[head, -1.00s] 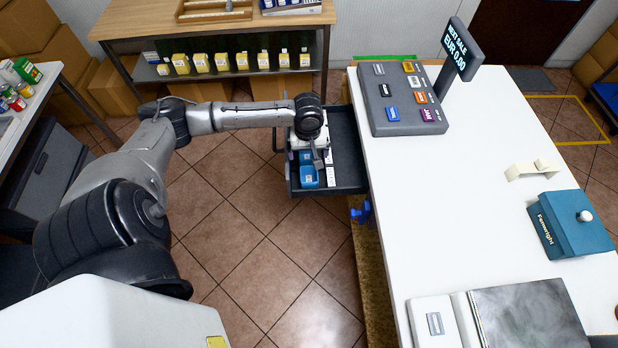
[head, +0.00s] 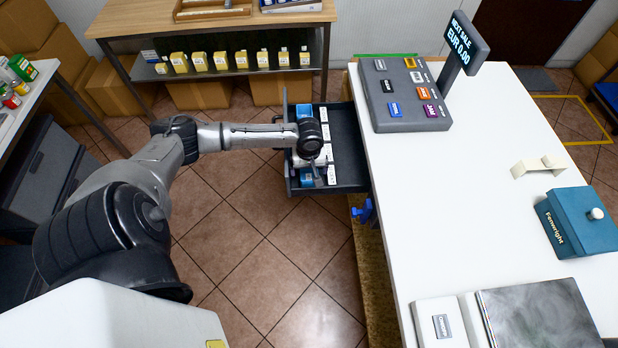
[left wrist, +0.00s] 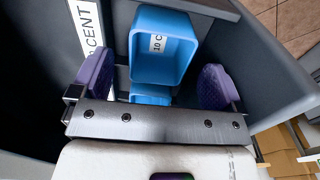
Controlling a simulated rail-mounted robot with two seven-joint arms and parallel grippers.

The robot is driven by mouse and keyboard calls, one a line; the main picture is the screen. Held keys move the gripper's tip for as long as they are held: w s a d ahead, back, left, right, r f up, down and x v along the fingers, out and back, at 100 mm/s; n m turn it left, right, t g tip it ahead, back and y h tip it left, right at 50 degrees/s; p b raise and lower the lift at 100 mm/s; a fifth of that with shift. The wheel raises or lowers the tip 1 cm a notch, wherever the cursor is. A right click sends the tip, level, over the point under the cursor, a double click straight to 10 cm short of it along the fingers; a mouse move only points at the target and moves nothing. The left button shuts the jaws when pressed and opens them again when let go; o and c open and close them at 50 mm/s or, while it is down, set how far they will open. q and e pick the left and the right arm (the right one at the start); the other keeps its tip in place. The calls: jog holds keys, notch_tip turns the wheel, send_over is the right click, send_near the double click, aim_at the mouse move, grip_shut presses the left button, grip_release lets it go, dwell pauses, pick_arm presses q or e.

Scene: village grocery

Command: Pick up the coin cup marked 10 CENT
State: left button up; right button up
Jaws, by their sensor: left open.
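The blue coin cup (left wrist: 163,25) carries a white label, partly cut off, reading "10 C". It sits in the dark open cash drawer (head: 347,178) beside the counter. A white strip (left wrist: 88,28) in the drawer reads "CENT". My left gripper (left wrist: 157,82) is open above the drawer, with its purple-padded fingers on either side of the cup's near part and nothing gripped. In the head view the left gripper (head: 313,162) partly hides a blue cup (head: 306,179) near the drawer's front. My right gripper is not in view.
Another blue piece (head: 304,111) shows at the drawer's back. The white counter (head: 470,210) stands right of the drawer, with a till keypad (head: 402,95) and a teal box (head: 577,222). A shelf table (head: 225,25) stands behind. The floor in front of the drawer is clear.

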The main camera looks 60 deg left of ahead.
aim_at(309, 173)
pick_arm(q)
notch_tip(309, 173, down, 3)
jog(key=shift+b, duration=0.35)
jog(key=c, duration=1)
